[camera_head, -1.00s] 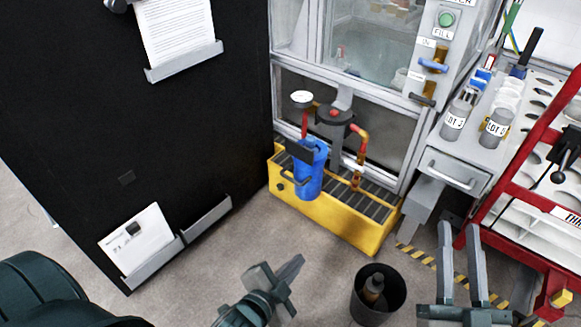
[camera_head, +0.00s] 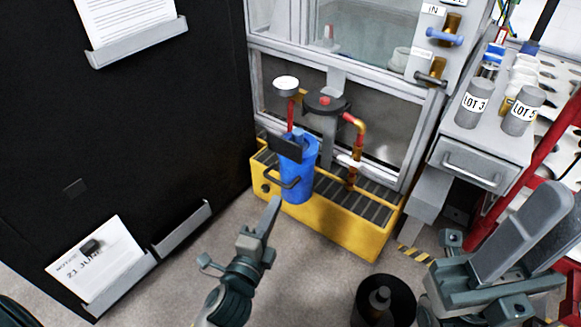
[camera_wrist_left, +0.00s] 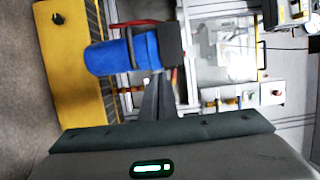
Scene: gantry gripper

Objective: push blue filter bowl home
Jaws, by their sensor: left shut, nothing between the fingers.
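The bowl lies sideways in the left wrist view (camera_wrist_left: 125,53), beyond the fingertips. My left gripper (camera_head: 274,203) is shut and empty, its tip just below and left of the bowl. In the wrist view, its fingers (camera_wrist_left: 158,92) point toward the bowl; I cannot tell whether they touch it. My right gripper (camera_head: 535,215) is open and empty at the right.
A black panel (camera_head: 120,130) stands at the left. Copper and red pipes (camera_head: 354,150) and a white gauge (camera_head: 286,85) surround the filter. A dark bin (camera_head: 383,300) stands on the floor. A drawer (camera_head: 470,165) and grey LOT containers (camera_head: 474,104) are at the right.

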